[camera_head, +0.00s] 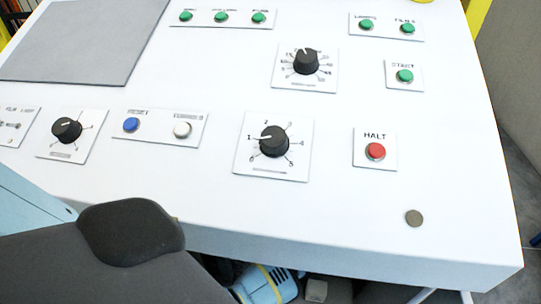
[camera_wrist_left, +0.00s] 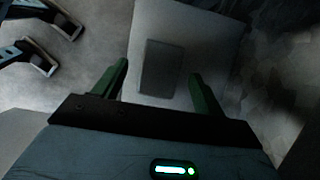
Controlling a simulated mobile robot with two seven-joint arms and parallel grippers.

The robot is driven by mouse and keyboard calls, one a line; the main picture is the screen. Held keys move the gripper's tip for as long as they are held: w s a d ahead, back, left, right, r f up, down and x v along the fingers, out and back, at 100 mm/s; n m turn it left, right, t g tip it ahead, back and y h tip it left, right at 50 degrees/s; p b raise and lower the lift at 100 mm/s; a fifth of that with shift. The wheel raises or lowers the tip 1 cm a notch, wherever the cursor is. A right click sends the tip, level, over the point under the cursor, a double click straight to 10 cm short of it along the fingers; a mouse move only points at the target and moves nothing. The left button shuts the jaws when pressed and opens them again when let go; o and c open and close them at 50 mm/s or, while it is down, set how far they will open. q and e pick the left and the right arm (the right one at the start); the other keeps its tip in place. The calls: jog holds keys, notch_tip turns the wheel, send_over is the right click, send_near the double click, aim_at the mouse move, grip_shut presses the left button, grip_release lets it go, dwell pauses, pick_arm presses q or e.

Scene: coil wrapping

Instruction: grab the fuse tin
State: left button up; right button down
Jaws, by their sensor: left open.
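In the left wrist view my left gripper (camera_wrist_left: 158,75) is open, with its two green fingers spread apart. A dark grey rectangular block (camera_wrist_left: 160,60), which looks like the fuse tin, shows between and beyond the fingertips. It lies on a paler flat surface (camera_wrist_left: 207,30). The view is dim, and I cannot tell how far the fingers are from the block or whether they touch it. In the head view a small pale box (camera_head: 316,291) shows low under the panel's front edge; I cannot tell whether it is the same thing. My right gripper is in neither view.
A white control panel (camera_head: 330,215) with knobs and buttons fills the head view, its front edge above the low space. A red HALT button (camera_head: 375,151) and a small grey disc (camera_head: 413,218) are at the right. Dark metal feet (camera_wrist_left: 45,65) stand left in the wrist view.

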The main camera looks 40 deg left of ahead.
pick_arm(q)
jog(key=shift+b+x, duration=0.3)
jog(key=shift+x, duration=0.95)
jog(key=shift+f, duration=0.15)
jog(key=c, duration=1.1)
jog(key=shift+c, duration=0.2)
